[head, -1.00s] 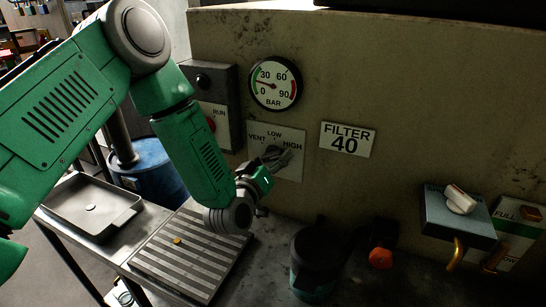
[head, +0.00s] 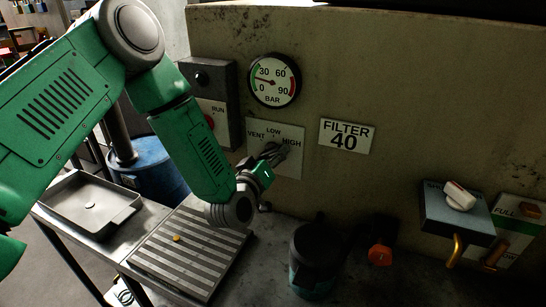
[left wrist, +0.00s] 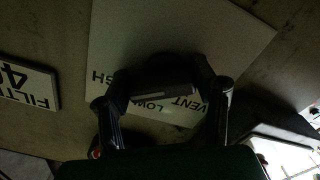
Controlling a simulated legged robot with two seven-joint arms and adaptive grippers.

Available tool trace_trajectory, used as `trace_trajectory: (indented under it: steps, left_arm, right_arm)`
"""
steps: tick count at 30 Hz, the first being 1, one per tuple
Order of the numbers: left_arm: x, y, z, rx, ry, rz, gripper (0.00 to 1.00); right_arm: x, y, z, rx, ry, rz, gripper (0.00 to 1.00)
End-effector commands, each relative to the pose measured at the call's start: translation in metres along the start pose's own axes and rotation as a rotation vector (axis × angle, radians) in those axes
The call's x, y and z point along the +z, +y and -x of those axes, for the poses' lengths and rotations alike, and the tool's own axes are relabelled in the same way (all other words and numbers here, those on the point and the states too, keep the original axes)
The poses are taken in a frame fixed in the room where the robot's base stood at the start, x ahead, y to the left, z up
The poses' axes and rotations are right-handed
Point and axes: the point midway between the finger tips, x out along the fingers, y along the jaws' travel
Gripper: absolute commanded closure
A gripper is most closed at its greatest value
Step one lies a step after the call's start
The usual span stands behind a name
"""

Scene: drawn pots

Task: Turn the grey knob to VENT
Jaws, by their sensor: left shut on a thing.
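A pale plate (head: 291,168) on the wall is marked VENT at left, LOW at top and HIGH at right. My left gripper (head: 277,152) is at this plate, its fingers shut on the grey knob. In the head view the gripper hides the knob. In the left wrist view the grey knob (left wrist: 165,93) shows as a dim bar between the two fingers of the left gripper (left wrist: 166,88), with the labels upside down. Shadow hides which label the knob points to. My right gripper is in neither view.
Above the plate is a round pressure gauge (head: 273,80); a FILTER 40 sign (head: 345,136) is at right. A switch box (head: 212,90) is at left. Below are a slatted metal board (head: 180,262), a grey tray (head: 75,218) and a dark cylindrical object (head: 313,255).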

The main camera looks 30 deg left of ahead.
Motion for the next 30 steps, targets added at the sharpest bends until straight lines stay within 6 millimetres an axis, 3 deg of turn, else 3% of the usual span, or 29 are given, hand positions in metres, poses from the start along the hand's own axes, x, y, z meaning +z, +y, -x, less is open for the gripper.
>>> trace_trajectory:
  steps: [30]
  left_arm:
    - [-0.002,-0.004,0.001,-0.007,0.001,0.912,0.76]
  right_arm:
    - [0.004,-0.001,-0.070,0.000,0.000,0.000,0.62]
